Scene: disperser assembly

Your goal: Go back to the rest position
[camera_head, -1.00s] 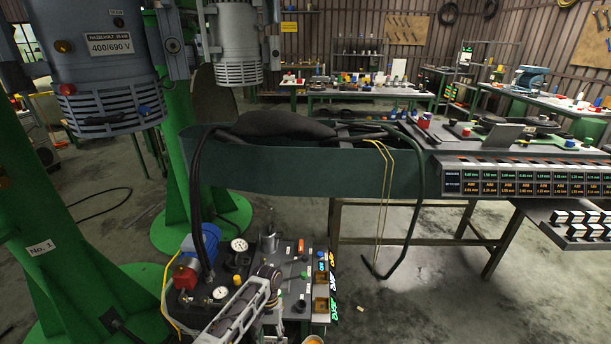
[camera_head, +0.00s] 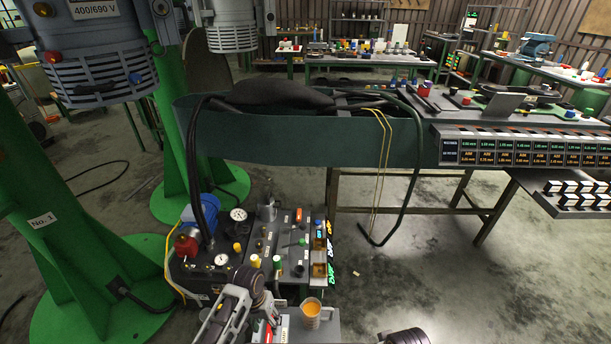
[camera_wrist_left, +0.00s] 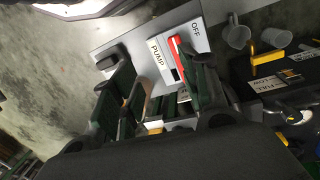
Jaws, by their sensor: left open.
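My left gripper (camera_wrist_left: 155,62) shows in the left wrist view with its two dark green fingers spread apart. Nothing is held between them. A panel marked PUMP and OFF (camera_wrist_left: 196,32), with a red lever (camera_wrist_left: 176,58), lies beyond the fingertips. In the head view my left arm comes in at the bottom centre, near the red lever (camera_head: 268,332), and its fingers are not clear there. My right gripper cannot be made out.
A control box with gauges (camera_head: 221,260) and a mug of orange liquid (camera_head: 312,312) are close to my left arm. Green pillars (camera_head: 95,280) stand at left. A workbench (camera_head: 290,145) lies ahead. Floor at lower right is mostly clear.

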